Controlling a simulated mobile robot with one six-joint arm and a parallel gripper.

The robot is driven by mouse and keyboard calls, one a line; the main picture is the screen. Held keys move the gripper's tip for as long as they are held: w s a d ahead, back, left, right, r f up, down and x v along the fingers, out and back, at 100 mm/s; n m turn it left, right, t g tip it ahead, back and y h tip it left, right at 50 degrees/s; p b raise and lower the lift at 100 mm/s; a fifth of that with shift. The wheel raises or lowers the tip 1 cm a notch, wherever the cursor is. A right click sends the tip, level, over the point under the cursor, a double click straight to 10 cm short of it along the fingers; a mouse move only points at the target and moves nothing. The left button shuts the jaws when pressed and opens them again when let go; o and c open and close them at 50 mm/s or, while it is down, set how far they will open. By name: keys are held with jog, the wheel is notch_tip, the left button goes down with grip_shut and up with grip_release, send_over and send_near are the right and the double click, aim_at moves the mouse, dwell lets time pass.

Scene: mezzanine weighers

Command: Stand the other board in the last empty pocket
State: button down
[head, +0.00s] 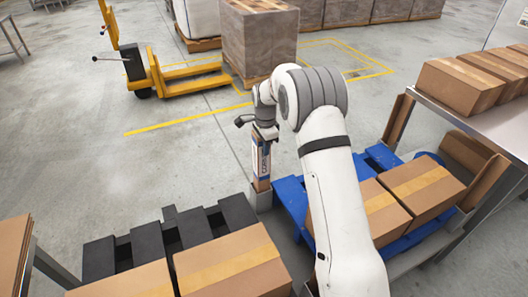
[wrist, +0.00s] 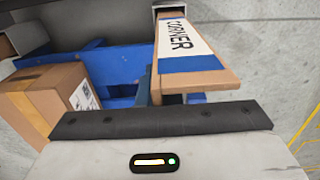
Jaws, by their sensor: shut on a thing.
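My gripper (head: 265,128) is shut on the upper end of a brown board (head: 262,162) with a white and blue label. The board stands nearly upright, its lower end at a grey pocket (head: 262,201) by the blue pallet's (head: 291,197) left corner. In the wrist view the board (wrist: 190,72) reads "CORNER", and its far end meets the grey pocket mouth (wrist: 168,4). It looks to be inside the mouth; how deep is hidden. Another brown board (head: 398,122) stands at the pallet's back corner, and one more (head: 486,181) leans at its right.
Taped cartons (head: 420,187) sit on the blue pallet, partly behind my arm. A black pallet (head: 195,229) with cartons (head: 232,264) lies at the front left. A metal table (head: 480,115) with boxes stands at right. A yellow pallet truck (head: 190,78) is behind; floor at left is clear.

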jog(key=shift+f, duration=0.9)
jog(key=c, duration=1.6)
grip_release()
notch_tip(320, 180, up, 12)
jog(key=shift+r+p, duration=0.2)
jog(key=shift+p, duration=0.5)
jog(key=s+d+r+n+t, duration=0.1)
jog(key=s+d+r+n, duration=0.35)
jog(key=s, duration=0.45)
jog(key=s+d+r+n, duration=0.3)
jog(key=s+d+r, duration=0.15)
jog(key=s, duration=0.55)
jog(key=s+d+f+n, duration=0.1)
jog(key=s+n, duration=0.2)
jog(key=s, duration=0.6)
jog(key=s+d+f+n+t, duration=0.1)
jog(key=s+d+n, duration=0.1)
jog(key=s, duration=0.8)
jog(key=shift+d+n, duration=0.25)
jog(key=shift+n, duration=0.3)
jog(key=shift+s, duration=0.1)
